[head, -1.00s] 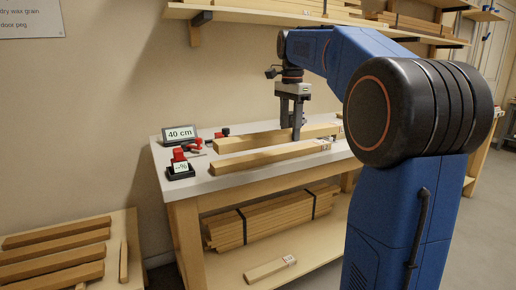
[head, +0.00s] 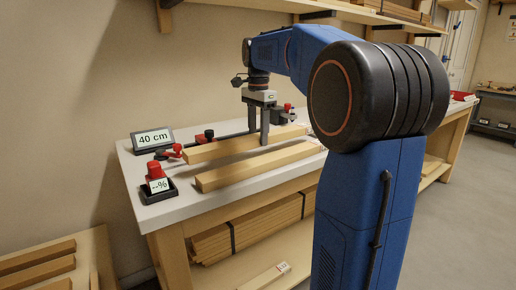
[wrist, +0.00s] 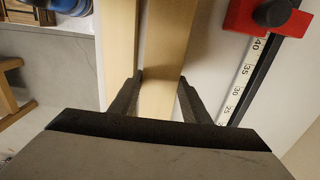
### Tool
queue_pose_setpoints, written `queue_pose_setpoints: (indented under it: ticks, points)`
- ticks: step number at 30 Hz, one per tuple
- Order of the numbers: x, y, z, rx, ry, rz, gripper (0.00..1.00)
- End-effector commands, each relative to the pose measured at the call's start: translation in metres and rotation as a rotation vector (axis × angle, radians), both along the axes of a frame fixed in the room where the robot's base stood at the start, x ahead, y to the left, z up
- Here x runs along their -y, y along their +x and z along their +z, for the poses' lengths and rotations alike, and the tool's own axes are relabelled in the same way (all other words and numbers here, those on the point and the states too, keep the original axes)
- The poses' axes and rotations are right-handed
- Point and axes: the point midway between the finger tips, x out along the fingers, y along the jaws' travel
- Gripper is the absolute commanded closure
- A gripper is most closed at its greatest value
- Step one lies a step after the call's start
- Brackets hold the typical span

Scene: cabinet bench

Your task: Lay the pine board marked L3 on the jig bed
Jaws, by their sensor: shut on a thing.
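Two pine boards lie side by side on the white bench top in the head view. My gripper (head: 264,138) points down and is shut on the rear board (head: 220,147). In the wrist view this held board (wrist: 168,35) runs between my two fingers (wrist: 160,80). The front board (head: 245,171) lies beside it, apart, and also shows in the wrist view (wrist: 118,45). I cannot read which board is marked L3. The jig's scale (wrist: 247,70) and red stop (wrist: 268,16) are right of the held board in the wrist view. I cannot tell whether the held board touches the surface.
A "40 cm" display (head: 153,140) and a red-topped percent meter (head: 156,178) stand at the bench's left end. More boards (head: 36,260) lie on a low stand at left.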

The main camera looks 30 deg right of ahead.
Motion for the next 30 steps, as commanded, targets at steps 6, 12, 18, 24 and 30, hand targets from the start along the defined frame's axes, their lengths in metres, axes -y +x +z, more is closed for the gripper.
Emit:
queue_pose_setpoints:
  ticks: [6, 12, 18, 24, 30]
  points:
    - [0.000, 0.000, -0.013, 0.000, 0.000, 0.000, 0.93]
    - [0.000, 0.000, -0.039, 0.000, 0.000, 0.000, 0.93]
    - [0.000, 0.000, -0.045, 0.002, -0.001, 0.000, 0.93]
    - [0.000, 0.000, -0.047, 0.002, -0.001, 0.000, 0.93]
    - [0.000, 0.000, -0.048, 0.001, 0.000, 0.000, 0.49]
